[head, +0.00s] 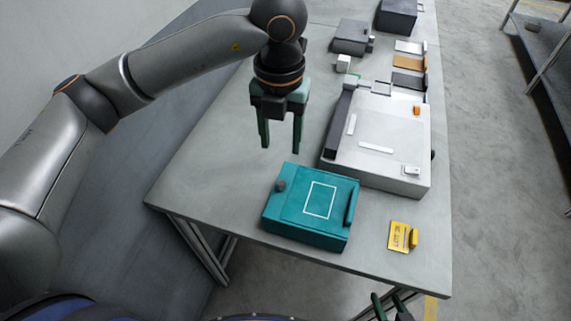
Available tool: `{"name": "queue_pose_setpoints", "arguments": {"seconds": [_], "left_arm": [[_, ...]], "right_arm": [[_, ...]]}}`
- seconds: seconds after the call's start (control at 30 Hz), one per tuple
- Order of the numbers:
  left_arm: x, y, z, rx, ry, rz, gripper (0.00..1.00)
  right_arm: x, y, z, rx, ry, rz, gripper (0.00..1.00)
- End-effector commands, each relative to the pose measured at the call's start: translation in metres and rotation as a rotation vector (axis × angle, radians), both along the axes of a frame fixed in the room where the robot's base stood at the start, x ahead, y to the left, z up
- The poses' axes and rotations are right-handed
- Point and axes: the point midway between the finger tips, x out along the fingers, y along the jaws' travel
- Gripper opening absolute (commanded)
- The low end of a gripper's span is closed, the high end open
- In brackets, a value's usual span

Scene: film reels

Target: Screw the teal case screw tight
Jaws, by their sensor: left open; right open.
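The teal case (293,219) lies flat near the front edge of the grey table, with a white rectangle outline on its top. A dark round knob, which looks like the case screw (281,185), stands at the case's far left corner. I cannot tell how tight it is. My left gripper (281,149) points down above the table behind the case. Its fingers are apart, nothing is between them, and they do not touch the case. My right gripper (391,306) shows only in part at the bottom edge, below the table front; its fingers are apart.
A large light grey machine (378,140) stands behind and right of the case. A yellow tag (399,236) lies right of the case near the front edge. Dark boxes (351,37) and small flat pieces (408,63) sit farther back. The table (205,165) left of the case is clear.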

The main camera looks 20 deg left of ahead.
Motion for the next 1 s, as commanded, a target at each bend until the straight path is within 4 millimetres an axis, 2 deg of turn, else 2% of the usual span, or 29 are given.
{"name": "queue_pose_setpoints", "arguments": {"seconds": [0.2,0.4,0.6,0.8,1.0], "left_arm": [[-0.001,0.001,-0.036,0.001,0.007,0.0,0.55],[-0.002,0.0,-0.078,0.0,0.007,-0.002,0.55],[-0.001,0.0,-0.107,-0.002,0.005,-0.002,0.55],[-0.001,0.0,-0.119,-0.002,0.003,-0.003,0.55],[-0.001,0.0,-0.12,-0.002,0.002,-0.003,0.55]], "right_arm": [[-0.009,0.0,0.002,-0.001,0.018,0.001,0.5],[-0.009,0.0,0.008,-0.001,0.018,0.001,0.5],[-0.007,0.0,0.012,-0.001,0.015,0.002,0.5],[-0.006,0.0,0.014,-0.001,0.013,0.001,0.5],[-0.006,0.0,0.014,-0.001,0.013,0.001,0.5]]}}
